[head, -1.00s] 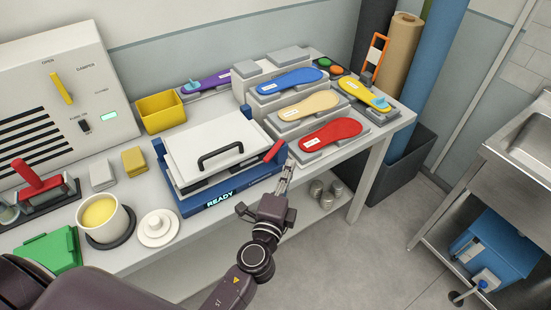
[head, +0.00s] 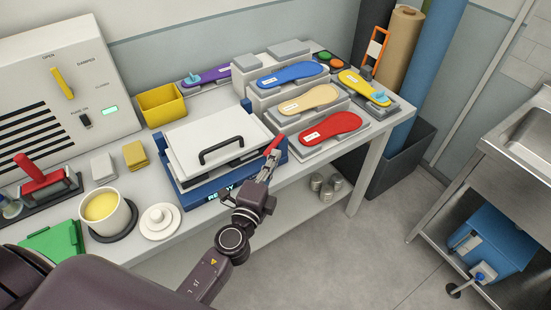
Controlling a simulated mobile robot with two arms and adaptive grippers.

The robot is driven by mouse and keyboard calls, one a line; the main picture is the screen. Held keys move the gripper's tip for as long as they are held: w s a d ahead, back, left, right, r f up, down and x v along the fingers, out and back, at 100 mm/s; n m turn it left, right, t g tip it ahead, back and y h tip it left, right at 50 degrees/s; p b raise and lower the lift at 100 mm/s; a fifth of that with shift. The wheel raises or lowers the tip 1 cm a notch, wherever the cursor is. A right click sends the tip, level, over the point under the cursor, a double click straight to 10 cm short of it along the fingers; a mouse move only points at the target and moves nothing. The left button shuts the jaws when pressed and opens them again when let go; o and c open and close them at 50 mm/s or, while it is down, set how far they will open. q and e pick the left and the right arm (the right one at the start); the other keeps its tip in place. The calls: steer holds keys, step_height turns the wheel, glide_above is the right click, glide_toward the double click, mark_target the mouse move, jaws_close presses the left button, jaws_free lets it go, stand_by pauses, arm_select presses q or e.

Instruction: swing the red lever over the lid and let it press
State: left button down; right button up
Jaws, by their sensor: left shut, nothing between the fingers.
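The press is a blue box (head: 195,197) with a white lid (head: 190,147) lying shut on it; a black handle (head: 221,150) is on top. The red lever (head: 273,145) stands at the lid's right side, tilted up to the right, not across the lid. My left gripper (head: 270,167) is shut and empty, its fingertips just below the lever, at the box's front right corner. I cannot tell whether they touch the lever. The gripper partly hides the lit front display. My right gripper is not in view.
Right of the press, coloured insoles such as a red one (head: 331,129) lie on grey stepped blocks. A yellow bin (head: 160,104) is behind the press.

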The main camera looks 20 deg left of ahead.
arm_select(q)
steer(key=shift+a+m+h, duration=0.3)
steer(key=shift+m+h, duration=0.1)
steer(key=shift+h, duration=0.1)
steer(key=shift+a+f+m+g+h+b, duration=0.15)
steer(key=shift+a+m+h+b, duration=0.3)
steer(key=shift+h, duration=0.4)
steer(key=shift+a+r+m+g+h+b, duration=0.15)
steer(key=shift+a+m+h+b, duration=0.25)
steer(key=shift+h, duration=0.45)
steer(key=shift+w+a+m+h, duration=0.25)
steer(key=shift+a+m+h, duration=0.1)
steer(key=shift+a, duration=0.3)
steer(key=shift+w+a+m+h, duration=0.2)
steer(key=shift+a+m+h, duration=0.15)
steer(key=shift+a, duration=0.4)
